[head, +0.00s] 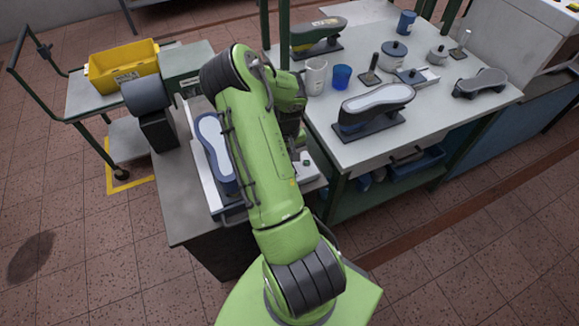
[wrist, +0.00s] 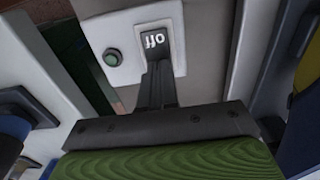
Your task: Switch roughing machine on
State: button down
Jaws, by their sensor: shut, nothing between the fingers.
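The roughing machine's dark switch plate (wrist: 154,42) shows in the wrist view, with the word "off" upside down on it. A round green button (wrist: 112,57) on a white plate sits left of it. My gripper (wrist: 158,72) is shut and empty, its fingertips just below the "off" label in the picture. I cannot tell whether they touch the switch. In the head view, my arm hides the gripper and the switch.
The white table (head: 440,117) at right holds a shoe last on a dark stand (head: 376,101), a blue cup (head: 341,76), a white mug (head: 315,75) and several pots. A yellow bin (head: 123,66) stands on a cart at left. Floor is open at front left.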

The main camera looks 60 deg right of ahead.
jog(key=shift+f, duration=0.35)
jog(key=shift+r, duration=0.1)
jog(key=shift+r+p, duration=2.15)
jog(key=shift+r, duration=1.35)
jog(key=shift+f, duration=0.1)
